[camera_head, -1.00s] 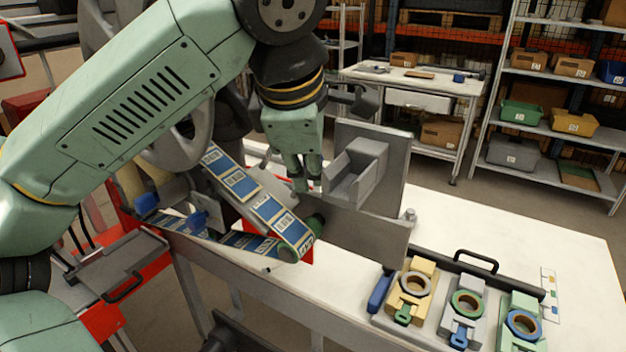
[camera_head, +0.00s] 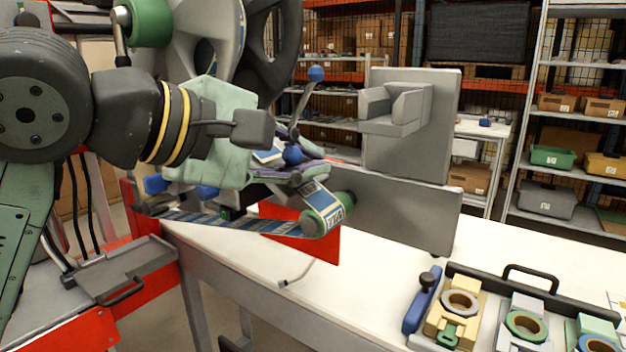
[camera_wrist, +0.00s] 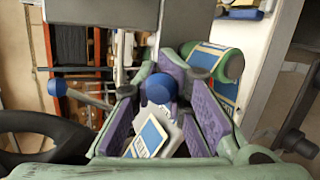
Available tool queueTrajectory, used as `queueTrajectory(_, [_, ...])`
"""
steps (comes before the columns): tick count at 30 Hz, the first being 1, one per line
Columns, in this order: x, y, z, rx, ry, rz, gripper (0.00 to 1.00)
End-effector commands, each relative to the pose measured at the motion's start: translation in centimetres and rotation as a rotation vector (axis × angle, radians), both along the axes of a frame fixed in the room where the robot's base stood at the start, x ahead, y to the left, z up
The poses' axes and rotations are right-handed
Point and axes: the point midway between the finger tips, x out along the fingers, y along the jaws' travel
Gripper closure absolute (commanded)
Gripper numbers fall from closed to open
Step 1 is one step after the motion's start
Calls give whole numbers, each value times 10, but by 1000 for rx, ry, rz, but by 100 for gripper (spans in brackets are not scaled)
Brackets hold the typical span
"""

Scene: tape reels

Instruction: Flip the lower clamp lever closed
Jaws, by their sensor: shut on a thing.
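The lower clamp lever shows as a blue ball knob (camera_head: 292,154) beside my gripper (camera_head: 288,168) in the head view. In the wrist view the blue knob (camera_wrist: 160,88) sits between the purple finger pads of my gripper (camera_wrist: 160,94). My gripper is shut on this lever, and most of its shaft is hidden. A second lever with a blue ball (camera_head: 316,73) stands upright higher up; it also shows at the left of the wrist view (camera_wrist: 57,88).
A label strip (camera_head: 240,222) runs to a green-ended roller (camera_head: 325,212) close to my gripper. A grey upright plate (camera_head: 410,130) with a chute stands to the right. A tray of tape reels (camera_head: 525,325) lies at the lower right.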

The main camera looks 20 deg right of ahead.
Motion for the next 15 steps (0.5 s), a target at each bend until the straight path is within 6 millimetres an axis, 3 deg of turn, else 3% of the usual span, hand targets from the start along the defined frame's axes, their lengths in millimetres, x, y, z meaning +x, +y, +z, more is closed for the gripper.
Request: queueTrajectory(15, [0,8,-8,-85,-68,-63,100])
